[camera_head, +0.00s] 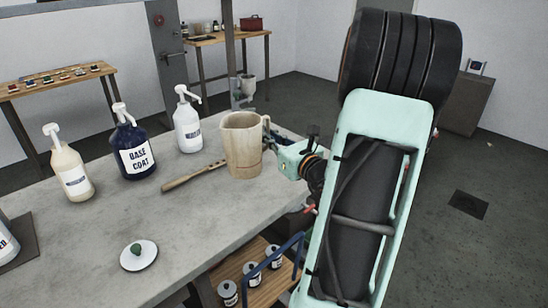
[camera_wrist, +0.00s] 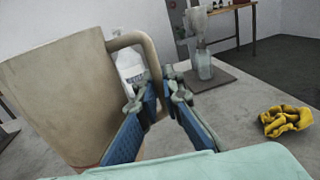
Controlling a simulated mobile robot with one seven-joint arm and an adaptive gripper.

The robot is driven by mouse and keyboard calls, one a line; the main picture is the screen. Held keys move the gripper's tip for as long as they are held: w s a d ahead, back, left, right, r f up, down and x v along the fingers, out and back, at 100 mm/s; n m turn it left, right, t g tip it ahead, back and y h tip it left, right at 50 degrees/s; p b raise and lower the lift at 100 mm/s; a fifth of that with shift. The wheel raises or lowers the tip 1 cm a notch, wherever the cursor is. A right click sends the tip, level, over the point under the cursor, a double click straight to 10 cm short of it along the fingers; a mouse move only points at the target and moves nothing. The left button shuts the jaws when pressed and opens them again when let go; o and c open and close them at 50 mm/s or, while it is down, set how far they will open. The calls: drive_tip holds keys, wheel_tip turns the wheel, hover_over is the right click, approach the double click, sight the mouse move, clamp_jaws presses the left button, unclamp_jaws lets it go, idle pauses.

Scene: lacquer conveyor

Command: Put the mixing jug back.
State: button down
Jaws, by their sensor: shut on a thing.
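The mixing jug (camera_head: 241,150) is beige and upright over the right part of the grey bench, with its handle on the right. In the wrist view the jug (camera_wrist: 62,95) fills the left side. My gripper (camera_wrist: 166,92) is shut on its handle (camera_wrist: 148,48), coming in from the right; the fingers partly hide the handle's lower part. The gripper (camera_head: 272,147) is mostly hidden behind the jug and my arm in the head view. I cannot tell whether the jug's base touches the bench.
A wooden stick (camera_head: 193,177) lies left of the jug. White (camera_head: 187,122), dark blue (camera_head: 131,145) and cream (camera_head: 70,167) pump bottles stand behind and left. A white dish (camera_head: 138,256) is near the front. Yellow gloves (camera_wrist: 287,121) lie on the bench at right. Bare bench (camera_head: 200,215) lies in front.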

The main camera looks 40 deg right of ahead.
drive_tip(key=shift+w+d+f+b, duration=0.2)
drive_tip(key=shift+w+d+f, duration=0.65)
drive_tip(key=shift+d+f, duration=0.65)
drive_tip(key=shift+w+d+f+b, duration=0.15)
drive_tip(key=shift+w+d+f, duration=0.75)
drive_tip(key=shift+f, duration=1.15)
drive_tip(key=shift+w+d+f+b, duration=0.2)
drive_tip(key=shift+w+d+f, duration=0.55)
drive_tip(key=shift+d+f, duration=0.8)
drive_tip(key=shift+a+f, duration=0.2)
drive_tip(key=shift+f, duration=0.05)
drive_tip(key=shift+f, duration=0.15)
drive_tip(key=c, duration=2.1)
unclamp_jaws()
drive_tip(key=s, duration=0.4)
drive_tip(key=s+a, duration=0.1)
drive_tip(key=s, duration=0.7)
drive_tip(key=shift+a+r, duration=0.2)
